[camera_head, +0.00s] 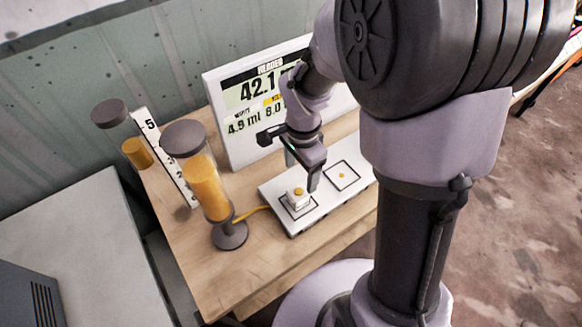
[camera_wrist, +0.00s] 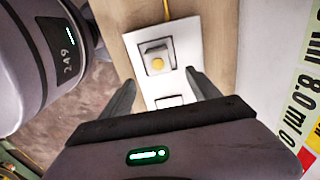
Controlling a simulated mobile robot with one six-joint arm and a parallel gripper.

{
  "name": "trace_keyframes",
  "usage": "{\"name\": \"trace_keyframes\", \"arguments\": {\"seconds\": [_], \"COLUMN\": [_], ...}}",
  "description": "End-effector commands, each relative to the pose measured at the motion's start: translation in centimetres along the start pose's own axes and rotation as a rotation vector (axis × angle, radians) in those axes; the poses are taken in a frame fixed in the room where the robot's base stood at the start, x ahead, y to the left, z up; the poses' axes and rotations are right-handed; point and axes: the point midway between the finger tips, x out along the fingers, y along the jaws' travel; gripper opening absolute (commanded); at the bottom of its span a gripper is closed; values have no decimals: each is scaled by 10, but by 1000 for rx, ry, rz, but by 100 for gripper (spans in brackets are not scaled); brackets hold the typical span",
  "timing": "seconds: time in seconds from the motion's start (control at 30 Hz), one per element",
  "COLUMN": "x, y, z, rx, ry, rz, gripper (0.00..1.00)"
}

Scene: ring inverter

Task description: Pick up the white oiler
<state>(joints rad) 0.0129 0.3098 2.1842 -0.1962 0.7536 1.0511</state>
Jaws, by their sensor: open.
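The white oiler (camera_head: 297,201) is a small white block with a yellow-orange top. It stands in the nearer outlined square of a white board (camera_head: 318,197) on the wooden table. In the wrist view the oiler (camera_wrist: 148,54) lies ahead, just beyond the fingertips. My gripper (camera_head: 302,172) is open and empty, pointing down above the board, close to the oiler and slightly behind it. In the wrist view my gripper (camera_wrist: 162,77) has its two fingers spread, one on each side of the board. I see no contact with the oiler.
A second outlined square (camera_head: 342,176) with a small orange dot is beside the oiler. A display panel (camera_head: 245,112) stands behind the board. A clear cylinder of orange liquid (camera_head: 206,190) stands left, with an orange tube toward the board. A ruler (camera_head: 165,155) stands further left.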

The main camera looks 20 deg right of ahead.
Motion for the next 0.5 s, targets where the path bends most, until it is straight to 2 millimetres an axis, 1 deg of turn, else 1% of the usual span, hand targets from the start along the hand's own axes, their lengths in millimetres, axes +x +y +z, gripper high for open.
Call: {"name": "trace_keyframes", "arguments": {"seconds": [0.03, 0.1, 0.2, 0.37, 0.47, 0.5], "x": [21, 39, 55, 67, 85, 94], "y": [1, 1, 0, 1, 3, 3], "z": [0, 0, 0, 1, 4, 6], "rx": [-1, -1, -1, -3, -2, -2], "ry": [-1, -1, -1, 0, -1, -1], "rz": [4, 3, 1, 0, 1, 1], "gripper": [71, 71, 71, 71, 71, 71]}}
